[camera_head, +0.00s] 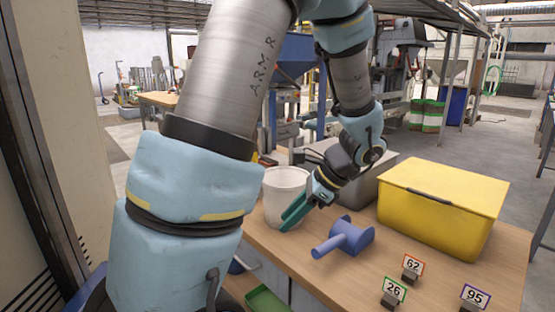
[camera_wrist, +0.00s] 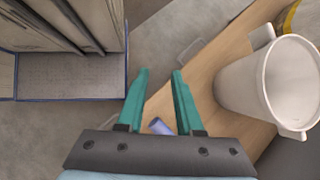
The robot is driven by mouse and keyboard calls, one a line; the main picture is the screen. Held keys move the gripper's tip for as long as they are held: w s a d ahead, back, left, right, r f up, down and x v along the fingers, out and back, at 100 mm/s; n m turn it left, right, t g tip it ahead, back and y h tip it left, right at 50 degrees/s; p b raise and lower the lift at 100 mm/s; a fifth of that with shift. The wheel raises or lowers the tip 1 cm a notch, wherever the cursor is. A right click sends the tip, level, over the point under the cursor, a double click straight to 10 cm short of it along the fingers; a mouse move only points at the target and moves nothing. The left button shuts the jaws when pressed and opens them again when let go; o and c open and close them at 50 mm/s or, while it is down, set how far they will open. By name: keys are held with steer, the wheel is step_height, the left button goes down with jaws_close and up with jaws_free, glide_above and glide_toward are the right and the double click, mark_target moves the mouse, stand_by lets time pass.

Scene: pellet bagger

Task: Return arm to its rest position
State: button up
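My gripper (camera_head: 291,215) hangs above the left part of the wooden table, in front of the white bucket (camera_head: 281,190). In the wrist view my gripper's two green fingers (camera_wrist: 160,86) stand apart with nothing between the tips, so it is open and empty. The white bucket (camera_wrist: 268,84) is to the right of the fingers in that view. A blue scoop (camera_head: 345,237) lies on the table to the right of my gripper. Its blue end also shows low between the fingers in the wrist view (camera_wrist: 160,127).
A yellow bin (camera_head: 438,212) and a grey bin (camera_head: 376,178) stand on the wooden table (camera_head: 350,280). Number tags 62 (camera_head: 411,267), 26 (camera_head: 393,291) and 95 (camera_head: 473,297) stand near its front. A green tray (camera_head: 266,301) is below the table's left edge.

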steer(key=s+a+n+h, duration=0.3)
steer(key=a+n+h, duration=0.4)
steer(key=n, duration=1)
steer(key=shift+a+f+n, duration=0.3)
steer(key=shift+a+f, duration=0.05)
steer(key=shift+a, duration=0.9)
steer(key=shift+s, duration=0.1)
